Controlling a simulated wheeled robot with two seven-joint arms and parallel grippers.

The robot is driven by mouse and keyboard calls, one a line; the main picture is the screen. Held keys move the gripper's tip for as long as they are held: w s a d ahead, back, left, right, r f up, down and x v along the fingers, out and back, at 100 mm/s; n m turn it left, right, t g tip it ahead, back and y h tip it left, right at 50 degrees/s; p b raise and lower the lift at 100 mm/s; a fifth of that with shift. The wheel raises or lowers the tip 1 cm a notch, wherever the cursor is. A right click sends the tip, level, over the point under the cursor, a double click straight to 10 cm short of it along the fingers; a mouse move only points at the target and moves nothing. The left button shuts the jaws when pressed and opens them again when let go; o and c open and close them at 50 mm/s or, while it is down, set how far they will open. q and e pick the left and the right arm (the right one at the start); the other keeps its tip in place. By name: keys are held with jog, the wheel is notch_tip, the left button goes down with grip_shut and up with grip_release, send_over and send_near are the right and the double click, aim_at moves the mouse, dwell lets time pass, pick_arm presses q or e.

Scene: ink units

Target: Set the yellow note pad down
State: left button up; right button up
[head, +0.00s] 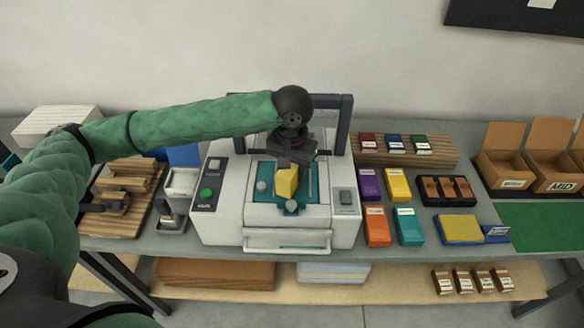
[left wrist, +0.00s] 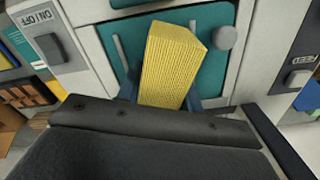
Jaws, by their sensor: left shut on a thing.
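The yellow note pad (head: 287,182) is a small upright block with fine ridges, tilted a little. It also shows in the left wrist view (left wrist: 172,68). My left gripper (head: 290,172) is shut on it, pointing down over the teal bed (head: 238,192) of the white machine (head: 225,215). In the left wrist view the dark fingers lie on both sides of the pad's near part. I cannot tell whether the pad touches the bed. My right gripper is in neither view.
Grey knobs stand on the bed around the pad. The machine's dark frame (head: 346,122) rises behind my gripper. Coloured boxes, a black tray (head: 447,203) and a flat yellow pad (head: 460,229) lie to the right. A wooden rack (head: 118,222) stands left.

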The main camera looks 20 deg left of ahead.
pick_arm(q)
jog(key=shift+f, duration=0.15)
jog(key=shift+f, duration=0.1)
jog(key=o, duration=1.1)
jog(key=shift+c, duration=0.2)
